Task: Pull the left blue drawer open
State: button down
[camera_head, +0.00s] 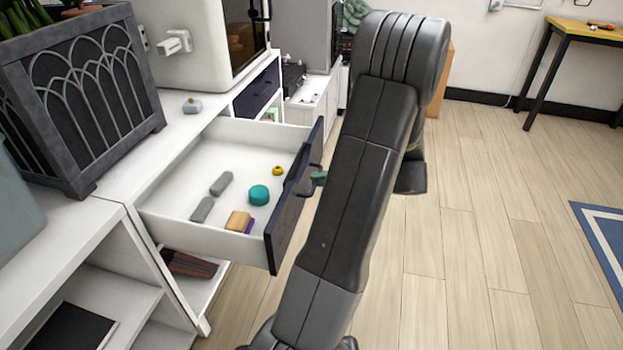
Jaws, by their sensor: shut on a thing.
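The left blue drawer (285,222) stands pulled well out of the white cabinet, its dark blue front facing right and its white inside showing. My gripper (318,177) is at the outer side of that front, at the handle. Only a small greenish part of it shows; my dark arm hides the rest. It is shut on the handle, though the grip itself is mostly hidden. Inside the drawer lie a teal round piece (259,195), a small yellow ring (278,170), two grey bars (221,183) and a tan block (238,221).
A second dark blue drawer front (257,90) is farther back. A grey planter (75,95) and a white machine (185,40) stand on the white cabinet top (170,140). Open shelves (130,290) are below left. The wooden floor (480,240) at right is clear up to a blue rug (600,240).

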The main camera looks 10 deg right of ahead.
jog(key=shift+s+d, duration=0.15)
jog(key=shift+d, duration=0.25)
jog(key=c, duration=1.5)
grip_release()
jog(key=p+v, duration=0.2)
jog(key=v, duration=1.2)
jog(key=shift+f, duration=0.1)
